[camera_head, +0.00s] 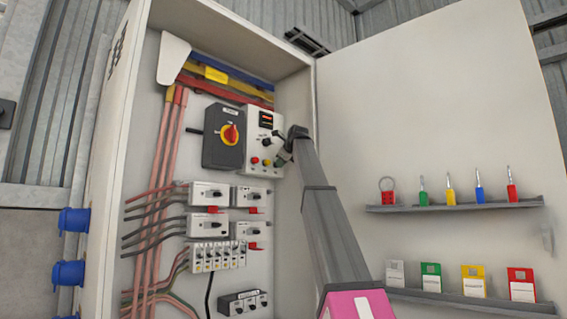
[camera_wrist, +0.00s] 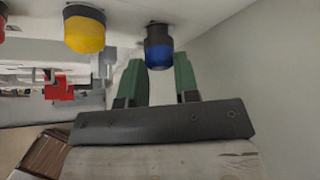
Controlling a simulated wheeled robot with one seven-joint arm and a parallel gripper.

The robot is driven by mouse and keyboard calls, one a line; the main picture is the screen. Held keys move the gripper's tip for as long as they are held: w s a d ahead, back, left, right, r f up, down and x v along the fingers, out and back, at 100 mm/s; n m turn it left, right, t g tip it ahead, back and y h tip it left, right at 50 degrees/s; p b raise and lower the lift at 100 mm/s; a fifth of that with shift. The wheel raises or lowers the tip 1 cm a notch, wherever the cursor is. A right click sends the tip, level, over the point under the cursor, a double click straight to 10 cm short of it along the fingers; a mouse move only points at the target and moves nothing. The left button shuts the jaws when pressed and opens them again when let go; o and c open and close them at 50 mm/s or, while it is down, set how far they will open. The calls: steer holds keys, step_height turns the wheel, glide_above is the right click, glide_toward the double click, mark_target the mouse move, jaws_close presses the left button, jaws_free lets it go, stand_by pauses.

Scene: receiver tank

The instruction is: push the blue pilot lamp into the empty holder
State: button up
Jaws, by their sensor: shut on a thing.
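The blue pilot lamp (camera_wrist: 159,55) hangs below the pale panel face in the wrist view, with a dark collar above its blue cap. My gripper (camera_wrist: 161,63) has two green fingers, one on each side of the cap, and is shut on it. The collar meets or nearly meets the panel; I cannot tell how deep it sits. The empty holder is not visible, hidden behind the lamp or my gripper. In the head view my gripper (camera_head: 280,160) is at the lower right of the white control panel (camera_head: 262,121), and the blue lamp is hidden there.
A yellow lamp (camera_wrist: 84,32) is beside the blue one, with a red lamp (camera_wrist: 2,22) farther left. A grey switch box with a red-yellow rotary knob (camera_head: 230,134) adjoins the panel. Breakers sit below. The open cabinet door (camera_head: 440,110) with tag shelves is at right.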

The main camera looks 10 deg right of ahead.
steer(key=shift+w+a, duration=0.25)
steer(key=shift+w, duration=0.2)
steer(key=o, duration=1.1)
steer(key=shift+c, duration=0.2)
steer(key=shift+s+r, duration=0.1)
